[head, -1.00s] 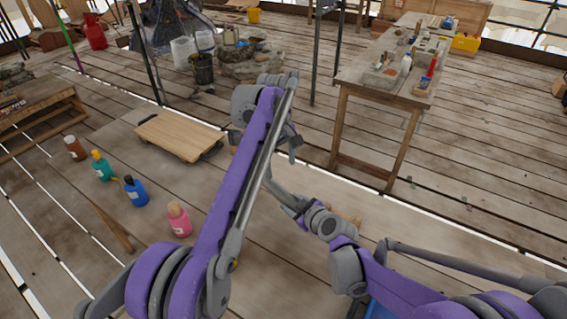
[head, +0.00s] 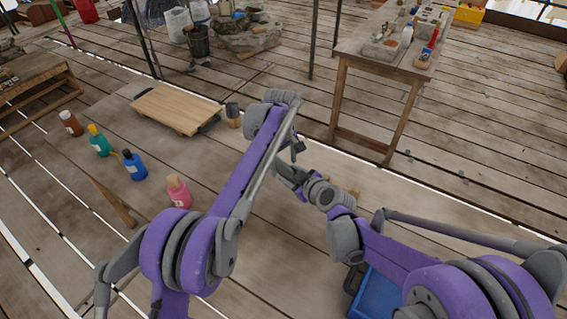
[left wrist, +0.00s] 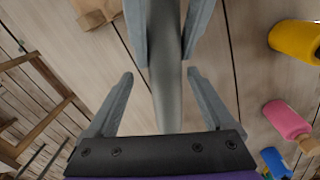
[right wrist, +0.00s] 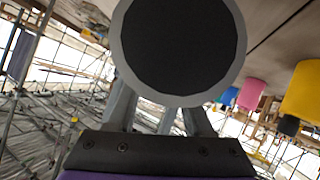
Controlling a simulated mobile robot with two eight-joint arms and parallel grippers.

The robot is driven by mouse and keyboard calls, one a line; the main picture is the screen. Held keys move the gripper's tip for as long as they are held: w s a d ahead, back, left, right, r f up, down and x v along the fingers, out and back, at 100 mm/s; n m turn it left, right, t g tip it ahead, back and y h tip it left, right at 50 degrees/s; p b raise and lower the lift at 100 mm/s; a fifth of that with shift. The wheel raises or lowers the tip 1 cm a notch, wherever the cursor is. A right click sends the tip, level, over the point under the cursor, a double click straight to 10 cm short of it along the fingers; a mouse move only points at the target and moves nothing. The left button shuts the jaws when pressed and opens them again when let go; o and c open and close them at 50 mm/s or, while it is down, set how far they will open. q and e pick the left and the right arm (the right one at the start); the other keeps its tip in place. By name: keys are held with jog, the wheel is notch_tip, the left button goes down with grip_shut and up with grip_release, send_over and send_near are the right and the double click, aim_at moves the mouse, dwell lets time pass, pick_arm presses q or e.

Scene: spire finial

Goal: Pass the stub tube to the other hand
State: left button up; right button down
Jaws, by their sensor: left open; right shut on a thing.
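The stub tube is a smooth grey cylinder (left wrist: 166,95) in the left wrist view. Its dark round end with a grey rim (right wrist: 180,45) faces the camera in the right wrist view. My right gripper (right wrist: 165,115) is shut on it; its fingers also show at the top of the left wrist view (left wrist: 168,35). My left gripper (left wrist: 160,88) is open, with one finger on each side of the tube and visible gaps between. In the head view the two grippers meet near the middle, and the tube is hard to make out among them.
Below on the wooden table are a board (head: 175,108), a dark cup (head: 233,112), and brown (head: 71,124), teal (head: 99,142), blue (head: 135,166) and pink (head: 178,192) bottles. A blue bin (head: 375,295) is at the front. A workbench (head: 350,50) stands behind.

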pick_arm(q)
jog(key=shift+f, duration=0.25)
jog(key=shift+d, duration=0.1)
grip_shut()
pick_arm(e)
jog(key=shift+s+a, duration=0.1)
jog(key=shift+a, duration=0.05)
jog(key=shift+c, duration=1.1)
grip_release()
